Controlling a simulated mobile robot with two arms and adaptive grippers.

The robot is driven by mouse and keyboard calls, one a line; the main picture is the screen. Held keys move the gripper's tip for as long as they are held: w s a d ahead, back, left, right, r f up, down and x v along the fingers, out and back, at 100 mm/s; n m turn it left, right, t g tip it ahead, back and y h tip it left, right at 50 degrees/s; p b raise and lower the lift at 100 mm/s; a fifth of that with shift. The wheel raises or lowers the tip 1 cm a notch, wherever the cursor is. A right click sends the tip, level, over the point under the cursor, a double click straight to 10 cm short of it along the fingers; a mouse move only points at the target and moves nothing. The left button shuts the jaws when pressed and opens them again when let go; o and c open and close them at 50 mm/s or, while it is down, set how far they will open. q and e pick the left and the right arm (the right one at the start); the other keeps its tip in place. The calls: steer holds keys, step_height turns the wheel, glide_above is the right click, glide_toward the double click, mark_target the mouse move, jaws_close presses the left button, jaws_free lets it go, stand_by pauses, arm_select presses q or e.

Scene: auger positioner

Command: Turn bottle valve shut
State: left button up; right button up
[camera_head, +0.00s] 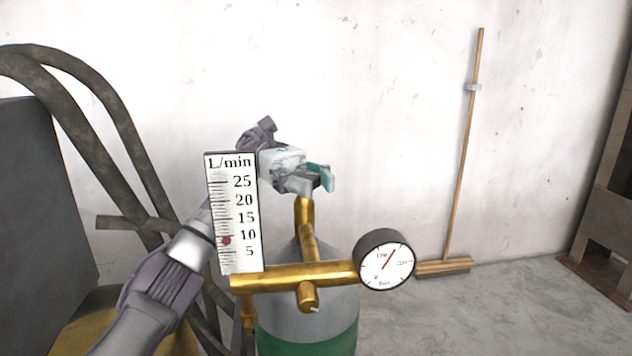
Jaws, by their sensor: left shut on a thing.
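The bottle (309,337) stands upright in the lower middle, with a grey shoulder and a green body. A brass valve stem (305,212) rises from its top. My left gripper (317,181) is at the top of this stem and shut on the bottle valve. The valve's handle is mostly hidden by the fingers. A teal part shows at the fingers; I cannot tell whether it belongs to the valve or the gripper. My right gripper is not in view.
A brass regulator pipe (290,276) crosses in front of the bottle, with a round gauge (385,261) at right and an upright L/min flow scale (233,212) at left, partly covering my arm. A broom (463,150) leans on the wall. Floor at right is clear.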

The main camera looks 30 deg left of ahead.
arm_select(q)
steer(key=shift+a+r, duration=0.15)
steer(key=shift+r, duration=0.15)
steer(key=o, duration=1)
steer(key=shift+w+a+f, duration=0.1)
steer(key=shift+a, duration=0.05)
steer(key=shift+a+f, duration=0.1)
steer(key=shift+f, duration=0.05)
steer(key=shift+d, duration=0.2)
step_height(320, 180, up, 10)
steer(key=shift+a+r, duration=0.1)
steer(key=shift+o, duration=0.3)
